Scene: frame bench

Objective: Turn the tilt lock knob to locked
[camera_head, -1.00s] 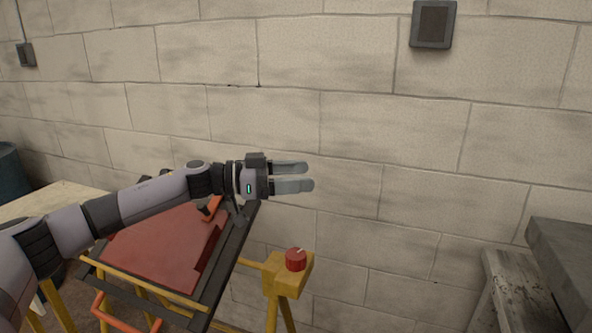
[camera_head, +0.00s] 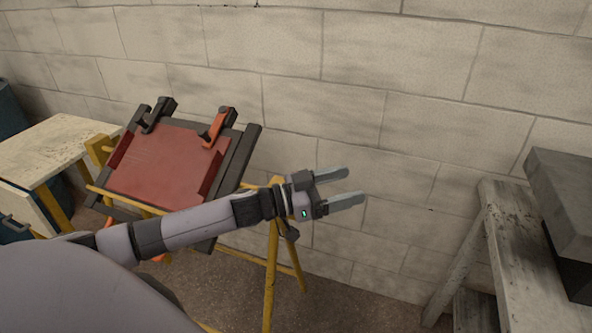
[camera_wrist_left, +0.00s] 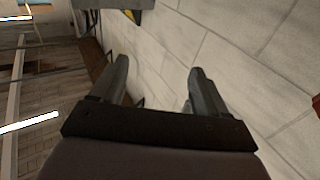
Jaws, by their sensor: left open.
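The tilt lock knob, red on a yellow block in the earlier head view, is hidden behind my left gripper (camera_head: 355,185) now. The yellow post (camera_head: 271,275) under it still shows. My left gripper is open and empty, its fingers pointing right in front of the wall. Its two fingers also show spread apart in the left wrist view (camera_wrist_left: 158,66). The tilted red panel (camera_head: 165,165) in its dark frame stands left of the gripper, partly covered by my arm. My right gripper is not in view.
An orange clamp (camera_head: 216,127) and a black clamp (camera_head: 155,115) sit on the panel frame's top edge. A pale table (camera_head: 50,145) stands at left. A worn bench (camera_head: 508,240) with a grey box (camera_head: 570,195) stands at right. The block wall (camera_head: 330,90) is close behind.

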